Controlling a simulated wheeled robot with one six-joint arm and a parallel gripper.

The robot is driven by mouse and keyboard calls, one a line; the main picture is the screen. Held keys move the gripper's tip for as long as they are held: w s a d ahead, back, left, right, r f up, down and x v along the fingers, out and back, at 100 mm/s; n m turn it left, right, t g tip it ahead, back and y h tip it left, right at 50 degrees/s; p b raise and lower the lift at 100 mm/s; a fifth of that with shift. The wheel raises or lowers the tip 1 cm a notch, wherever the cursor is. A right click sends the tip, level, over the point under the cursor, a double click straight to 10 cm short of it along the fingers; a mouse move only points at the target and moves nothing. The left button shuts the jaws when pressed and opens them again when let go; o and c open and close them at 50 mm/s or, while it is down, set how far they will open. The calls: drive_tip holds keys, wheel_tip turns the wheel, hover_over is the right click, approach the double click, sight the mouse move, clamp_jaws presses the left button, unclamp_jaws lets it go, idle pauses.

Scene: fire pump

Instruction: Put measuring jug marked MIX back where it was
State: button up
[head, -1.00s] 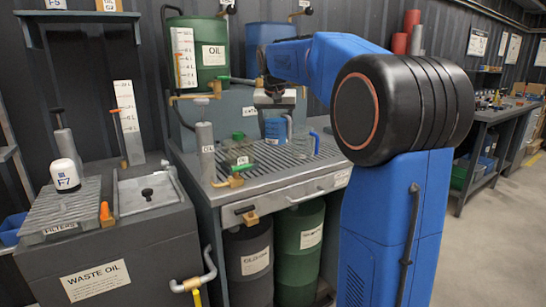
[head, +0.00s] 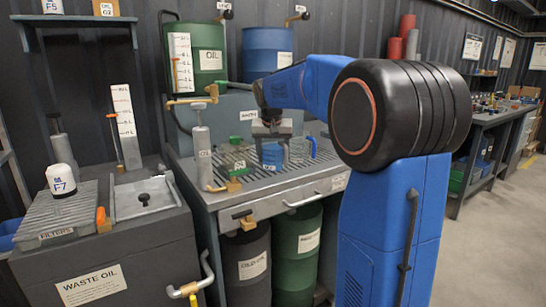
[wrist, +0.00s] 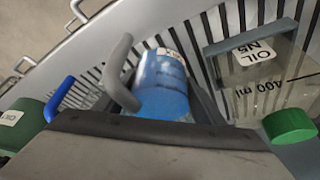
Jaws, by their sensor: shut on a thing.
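My gripper (head: 272,130) points down over the slatted grating and is shut on a blue measuring jug (head: 272,156). In the wrist view the blue jug (wrist: 163,82) sits between the dark fingers (wrist: 165,108), its grey handle (wrist: 121,70) to the left. Its writing is too blurred to read as MIX. The jug is low at the slatted grating (head: 215,178); I cannot tell whether its base touches. A clear container with a green cap (head: 237,158), labelled OIL N5 in the wrist view (wrist: 262,75), stands to its left. A blue handle (head: 311,147) shows to its right.
Green (head: 196,45) and blue (head: 267,48) drums stand behind on a raised step. The waste oil bench (head: 105,250) is on the left.

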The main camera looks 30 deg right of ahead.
drive_tip(key=o, duration=1.7)
drive_tip(key=shift+f, duration=0.1)
drive_tip(key=shift+c, duration=0.2)
drive_tip(key=v, duration=1.2)
drive_tip(key=s+a+f+n, duration=0.1)
drive_tip(key=s+a+f, duration=0.2)
drive_tip(key=s, duration=0.2)
drive_tip(key=s+a+f+n+y, duration=0.1)
drive_tip(key=s+a+f, duration=0.15)
drive_tip(key=s, duration=0.35)
drive_tip(key=s+a+f+n, duration=0.1)
drive_tip(key=s+a+f, duration=0.1)
drive_tip(key=s+a, duration=0.25)
drive_tip(key=s+a+f+n, duration=0.2)
drive_tip(key=s+f, duration=0.7)
drive_tip(key=s, duration=0.1)
drive_tip(key=s+a+f+n+t+y, duration=0.1)
drive_tip(key=s+a+f, duration=0.2)
drive_tip(key=s+f, duration=0.6)
drive_tip(key=shift+s+a+f+n+y, duration=0.3)
drive_tip(key=shift+s+n, duration=0.1)
drive_tip(key=shift+s, duration=0.1)
